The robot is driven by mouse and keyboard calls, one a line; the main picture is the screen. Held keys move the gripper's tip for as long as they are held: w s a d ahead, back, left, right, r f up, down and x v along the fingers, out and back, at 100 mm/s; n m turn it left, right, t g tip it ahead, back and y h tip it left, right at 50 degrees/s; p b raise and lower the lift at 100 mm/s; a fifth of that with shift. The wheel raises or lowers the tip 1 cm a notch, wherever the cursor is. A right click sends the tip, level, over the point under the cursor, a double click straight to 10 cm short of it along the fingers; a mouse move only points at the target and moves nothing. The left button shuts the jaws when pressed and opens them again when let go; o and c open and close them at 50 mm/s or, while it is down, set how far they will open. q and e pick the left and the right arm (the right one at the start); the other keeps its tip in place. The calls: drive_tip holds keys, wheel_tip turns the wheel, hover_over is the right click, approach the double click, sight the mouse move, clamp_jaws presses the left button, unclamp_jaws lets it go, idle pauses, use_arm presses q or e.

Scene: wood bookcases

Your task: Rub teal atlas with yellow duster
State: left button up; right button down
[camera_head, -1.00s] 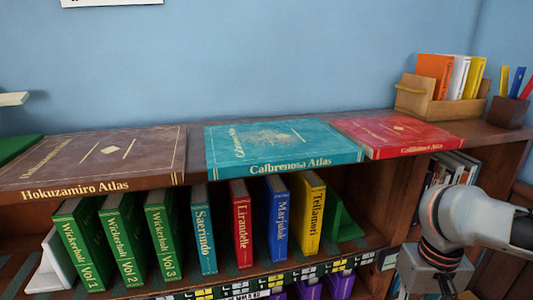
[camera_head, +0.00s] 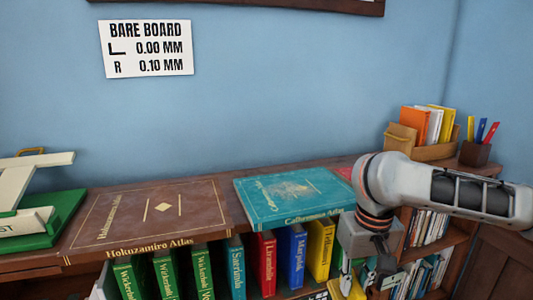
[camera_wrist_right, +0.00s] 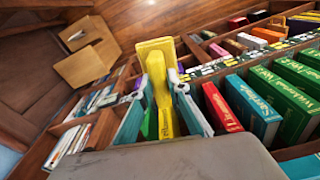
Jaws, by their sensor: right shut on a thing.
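The teal atlas (camera_head: 290,195), marked Calbrenosa Atlas, lies flat on top of the bookcase, right of the brown atlas. My right arm passes in front of its right side. My right gripper (camera_head: 358,272) points down in front of the shelf, below the atlas's right front corner. It is shut on the yellow duster (camera_head: 346,290), which is partly cut off at the bottom edge. In the right wrist view the duster (camera_wrist_right: 155,50) shows between the fingers, its flat head beyond the fingertips. The duster is apart from the atlas. My left gripper is out of view.
The brown Hokuzamiro atlas (camera_head: 150,215) lies left of the teal one. A red atlas (camera_head: 345,173) is mostly hidden behind my arm. Upright books, including a red one (camera_head: 263,262), fill the shelf below. A wooden book box (camera_head: 436,151) and pen cup (camera_head: 475,153) stand at the back right.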

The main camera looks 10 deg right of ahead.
sight(355, 281)
wheel_tip(355, 281, up, 4)
drive_tip(key=p, duration=0.3)
drive_tip(key=shift+f, duration=0.1)
drive_tip(key=shift+r+p, duration=0.3)
drive_tip(key=shift+a+f, duration=0.15)
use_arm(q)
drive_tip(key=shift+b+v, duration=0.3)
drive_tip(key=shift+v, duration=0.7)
use_arm(e)
drive_tip(key=shift+a+f, duration=0.1)
drive_tip(key=shift+a, duration=0.15)
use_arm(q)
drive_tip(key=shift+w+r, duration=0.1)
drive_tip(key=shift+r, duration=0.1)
use_arm(e)
drive_tip(key=shift+d, duration=0.15)
